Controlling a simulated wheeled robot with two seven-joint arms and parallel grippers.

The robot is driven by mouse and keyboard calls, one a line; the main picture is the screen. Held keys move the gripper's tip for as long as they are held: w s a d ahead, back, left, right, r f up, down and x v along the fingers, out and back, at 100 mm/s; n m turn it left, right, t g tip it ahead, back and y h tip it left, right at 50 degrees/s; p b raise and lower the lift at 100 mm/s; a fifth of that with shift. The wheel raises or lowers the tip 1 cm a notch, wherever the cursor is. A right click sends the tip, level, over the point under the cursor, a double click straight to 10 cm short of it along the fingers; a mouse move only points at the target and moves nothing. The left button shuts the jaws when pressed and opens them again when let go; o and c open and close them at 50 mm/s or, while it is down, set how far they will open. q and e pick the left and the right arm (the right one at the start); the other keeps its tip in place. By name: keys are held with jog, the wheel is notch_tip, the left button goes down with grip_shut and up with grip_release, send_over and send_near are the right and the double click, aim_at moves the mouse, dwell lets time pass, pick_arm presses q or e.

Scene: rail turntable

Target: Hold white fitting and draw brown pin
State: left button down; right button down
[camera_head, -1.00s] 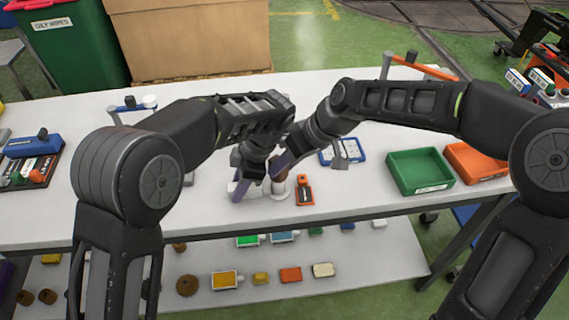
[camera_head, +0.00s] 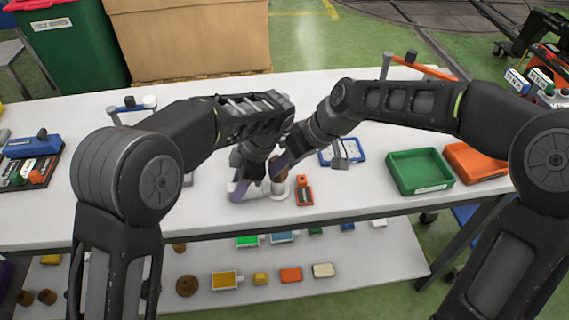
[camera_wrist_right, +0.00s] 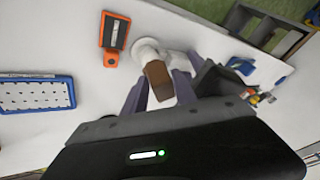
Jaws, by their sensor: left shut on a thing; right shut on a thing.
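The white fitting (camera_head: 278,192) rests on the white table, its round end at the right and its body running left; it also shows in the right wrist view (camera_wrist_right: 146,48). My left gripper (camera_head: 246,186) is shut on the fitting's body and partly hides it. The brown pin (camera_head: 279,174) stands at the fitting's round end. My right gripper (camera_head: 284,166) is shut on the pin from above. In the right wrist view the pin (camera_wrist_right: 158,78) sits between the two purple fingers of that gripper (camera_wrist_right: 160,90). How deep the pin sits in the fitting cannot be told.
An orange-and-black tool (camera_head: 304,192) lies just right of the fitting. A blue-rimmed tray (camera_head: 358,158), a green bin (camera_head: 400,180) and an orange bin (camera_head: 488,174) are further right. A cardboard box (camera_head: 190,40) stands behind the table. The front table edge is close.

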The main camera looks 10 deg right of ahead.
pick_arm(q)
jog(key=shift+f, duration=0.1)
pick_arm(e)
jog(key=shift+s+a+r, duration=0.1)
jog(key=shift+a+r, duration=0.1)
dwell(0.4)
jog(key=shift+r, duration=0.3)
pick_arm(q)
jog(key=shift+d, duration=0.1)
pick_arm(e)
jog(key=shift+a+r, duration=0.1)
jog(key=shift+r, duration=0.15)
